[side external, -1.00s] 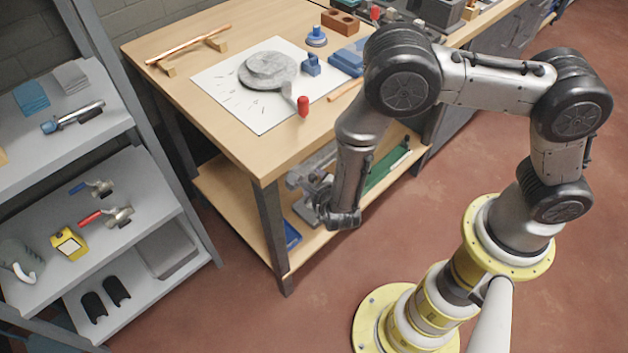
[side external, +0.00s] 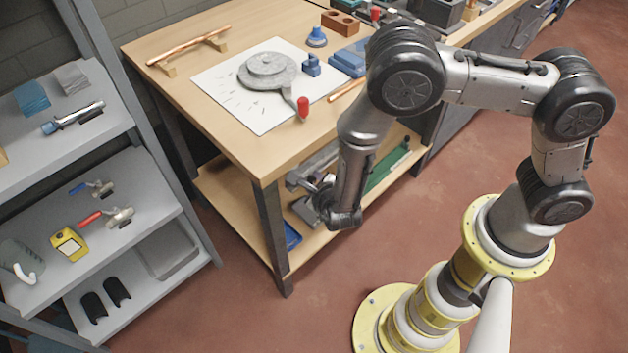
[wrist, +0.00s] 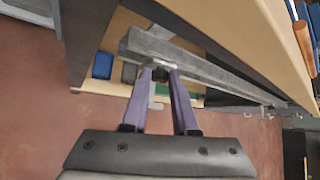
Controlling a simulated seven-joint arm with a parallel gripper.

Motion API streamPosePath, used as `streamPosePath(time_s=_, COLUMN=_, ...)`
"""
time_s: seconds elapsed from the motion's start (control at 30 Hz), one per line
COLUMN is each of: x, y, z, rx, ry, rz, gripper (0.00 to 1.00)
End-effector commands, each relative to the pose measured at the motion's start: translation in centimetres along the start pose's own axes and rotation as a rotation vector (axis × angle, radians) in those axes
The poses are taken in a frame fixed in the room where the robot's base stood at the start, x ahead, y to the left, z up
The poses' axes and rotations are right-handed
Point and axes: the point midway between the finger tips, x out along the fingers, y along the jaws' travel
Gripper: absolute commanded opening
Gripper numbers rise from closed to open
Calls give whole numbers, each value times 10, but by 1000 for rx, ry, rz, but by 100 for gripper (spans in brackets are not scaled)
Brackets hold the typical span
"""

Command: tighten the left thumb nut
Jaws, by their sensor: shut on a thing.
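My gripper (wrist: 160,72) shows in the wrist view as two purple fingers that converge at their tips. They are shut on a small dark piece, seemingly the left thumb nut, though its shape is mostly hidden by the fingertips. A grey metal bar (wrist: 215,72) runs diagonally just beyond the tips, beneath the table edge. In the side external view my gripper (side external: 323,190) is low at the front of the workbench, beside a grey metal fixture (side external: 302,176) on the lower shelf. The nut cannot be made out there.
The workbench top (side external: 215,120) overhangs the fixture. A grey disc with a red-knobbed lever (side external: 303,103) lies on the bench. The floor in front is clear.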

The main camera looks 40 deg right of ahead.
Motion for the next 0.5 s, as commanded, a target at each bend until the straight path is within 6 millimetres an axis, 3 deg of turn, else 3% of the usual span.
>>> streamPosePath(time_s=0.5, x=1, y=-2, z=5, rx=190, ry=-7, rz=196, gripper=0)
